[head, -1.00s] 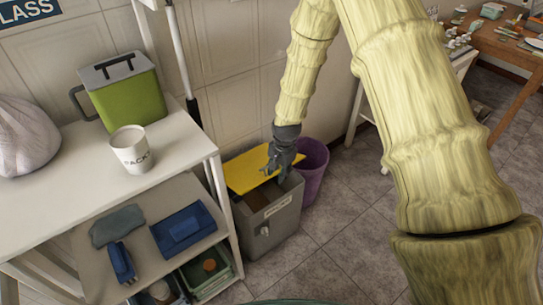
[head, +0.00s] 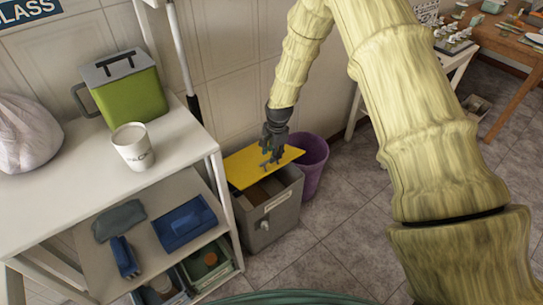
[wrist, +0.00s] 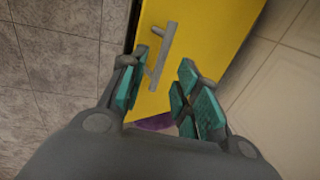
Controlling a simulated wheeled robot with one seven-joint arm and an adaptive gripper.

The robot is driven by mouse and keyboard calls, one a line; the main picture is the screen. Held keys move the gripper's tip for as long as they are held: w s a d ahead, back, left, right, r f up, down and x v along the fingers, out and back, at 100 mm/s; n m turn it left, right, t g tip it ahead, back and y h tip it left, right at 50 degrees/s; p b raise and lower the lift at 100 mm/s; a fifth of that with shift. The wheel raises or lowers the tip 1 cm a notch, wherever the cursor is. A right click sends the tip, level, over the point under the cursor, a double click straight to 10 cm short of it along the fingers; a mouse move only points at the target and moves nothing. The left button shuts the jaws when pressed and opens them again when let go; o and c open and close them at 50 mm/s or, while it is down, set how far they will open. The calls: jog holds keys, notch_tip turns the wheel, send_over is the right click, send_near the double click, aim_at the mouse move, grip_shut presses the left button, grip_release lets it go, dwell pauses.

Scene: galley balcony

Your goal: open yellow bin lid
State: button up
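The grey bin (head: 272,220) stands on the floor beside the white shelf unit and has a pale label on its front. Its yellow lid (head: 245,168) is partly raised at the back, and the brownish interior shows between lid and front rim. My gripper (head: 268,158) is over the lid, fingers pointing down. In the wrist view the yellow lid (wrist: 195,50) fills the upper middle, with a grey bar handle (wrist: 162,58). My gripper (wrist: 160,98) is open there; the handle's lower end is by the left finger. Contact is unclear.
A purple bin (head: 312,165) stands directly right of the grey bin. The white shelf (head: 185,145) at left carries a green cooler (head: 128,95) and a white cup (head: 133,147). The wall is close behind. Tiled floor (head: 340,225) is clear to the front right.

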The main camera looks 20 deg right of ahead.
jog(key=shift+w+a+f, duration=0.1)
jog(key=shift+w+f, duration=0.1)
jog(key=shift+f, duration=1.15)
jog(key=shift+c, duration=0.5)
grip_shut()
